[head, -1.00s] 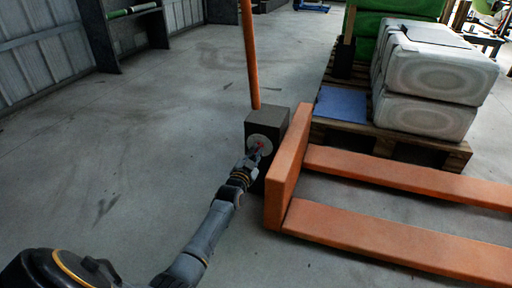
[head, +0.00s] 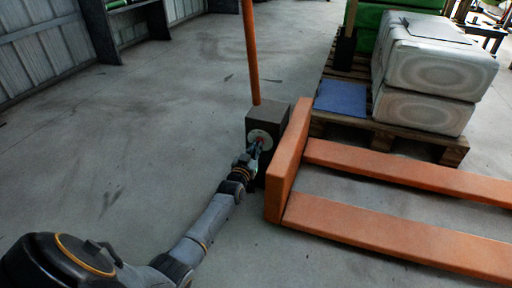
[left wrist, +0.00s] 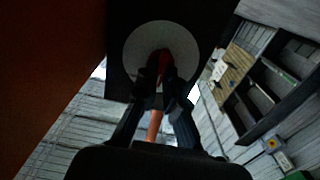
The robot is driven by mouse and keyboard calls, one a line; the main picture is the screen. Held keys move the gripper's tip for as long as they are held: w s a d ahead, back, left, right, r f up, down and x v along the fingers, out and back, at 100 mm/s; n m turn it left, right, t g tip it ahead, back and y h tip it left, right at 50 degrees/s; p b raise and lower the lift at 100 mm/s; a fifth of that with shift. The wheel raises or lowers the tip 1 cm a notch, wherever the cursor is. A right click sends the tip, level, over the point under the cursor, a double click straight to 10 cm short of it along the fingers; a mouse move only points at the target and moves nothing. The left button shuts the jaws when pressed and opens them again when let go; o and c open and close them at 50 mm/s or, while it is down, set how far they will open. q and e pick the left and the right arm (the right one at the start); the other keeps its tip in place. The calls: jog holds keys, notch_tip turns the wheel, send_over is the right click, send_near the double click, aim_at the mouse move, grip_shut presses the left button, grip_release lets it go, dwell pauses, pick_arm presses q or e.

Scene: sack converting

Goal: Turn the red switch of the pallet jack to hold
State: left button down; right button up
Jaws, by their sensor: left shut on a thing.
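The pallet jack has orange forks (head: 400,234), a dark grey box (head: 268,113) and an upright orange handle (head: 251,55). A pale round plate (head: 252,136) is on the side of the box, and it also shows in the left wrist view (left wrist: 137,45). The red switch (left wrist: 164,64) stands at the middle of this plate. My left gripper (head: 257,148) is at the plate, shut on the red switch, with its fingers (left wrist: 160,82) on either side of it. The fingers hide part of the switch. My right gripper is not in view.
A wooden pallet (head: 421,141) with white sacks (head: 436,68) and a blue sheet (head: 342,99) stands behind the forks. A dark shelf frame (head: 98,30) stands by the wall at the back left. The floor to the left is clear.

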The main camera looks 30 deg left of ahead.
pick_arm(q)
jog(key=c, duration=1.4)
grip_release()
jog(key=shift+c, duration=0.2)
jog(key=v, duration=0.7)
jog(key=shift+s, duration=0.25)
